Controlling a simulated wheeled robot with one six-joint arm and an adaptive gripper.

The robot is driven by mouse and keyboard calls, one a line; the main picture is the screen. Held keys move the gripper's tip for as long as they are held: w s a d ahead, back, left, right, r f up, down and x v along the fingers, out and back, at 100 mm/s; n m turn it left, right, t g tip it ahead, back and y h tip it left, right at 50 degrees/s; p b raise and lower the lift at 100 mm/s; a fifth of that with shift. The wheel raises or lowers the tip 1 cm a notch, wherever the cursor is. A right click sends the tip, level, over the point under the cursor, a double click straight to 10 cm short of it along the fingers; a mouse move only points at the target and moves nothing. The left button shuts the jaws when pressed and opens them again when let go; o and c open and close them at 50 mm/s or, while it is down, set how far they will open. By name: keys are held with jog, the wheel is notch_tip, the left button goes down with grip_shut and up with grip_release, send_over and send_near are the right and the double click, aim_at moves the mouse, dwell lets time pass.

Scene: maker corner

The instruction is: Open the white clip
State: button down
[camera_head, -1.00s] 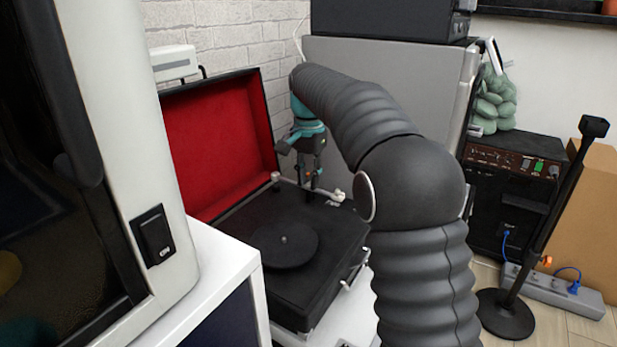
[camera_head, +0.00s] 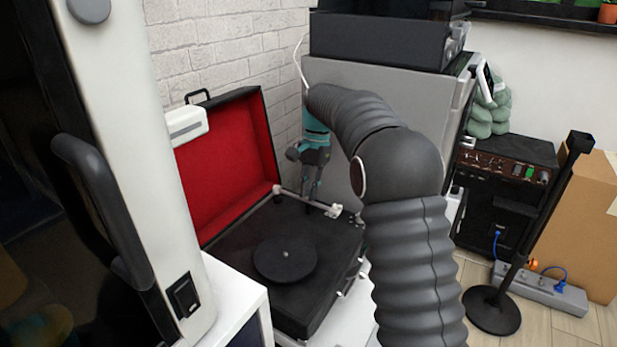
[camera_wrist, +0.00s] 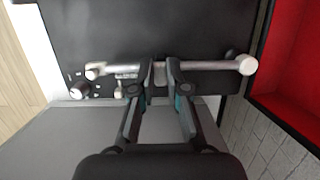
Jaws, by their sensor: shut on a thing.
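A black record player with a red-lined open lid stands against the wall in the head view; its dark deck (camera_head: 325,238) carries a pale tonearm (camera_head: 290,193). The tonearm (camera_wrist: 215,67) runs across the wrist view, with a round white end at the right. My gripper (camera_head: 311,198) reaches down to the tonearm from above. In the wrist view my gripper (camera_wrist: 160,75) has its fingertips close together around a small pale piece on the tonearm, which seems to be the white clip (camera_wrist: 160,71). The fingers hide most of it, and its open or closed state cannot be told.
The round platter (camera_head: 285,262) lies in front of my gripper. The red lid (camera_head: 225,165) rises at the left, and a grey cabinet (camera_head: 400,95) stands close behind my arm. A black stand (camera_head: 491,308) and a power strip (camera_head: 540,288) are on the floor at right.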

dwell(0.3)
jog(key=c, duration=1.2)
grip_release()
jog(key=shift+d, duration=0.1)
jog(key=shift+o, duration=0.2)
jog(key=shift+r, duration=0.1)
notch_tip(320, 180, up, 10)
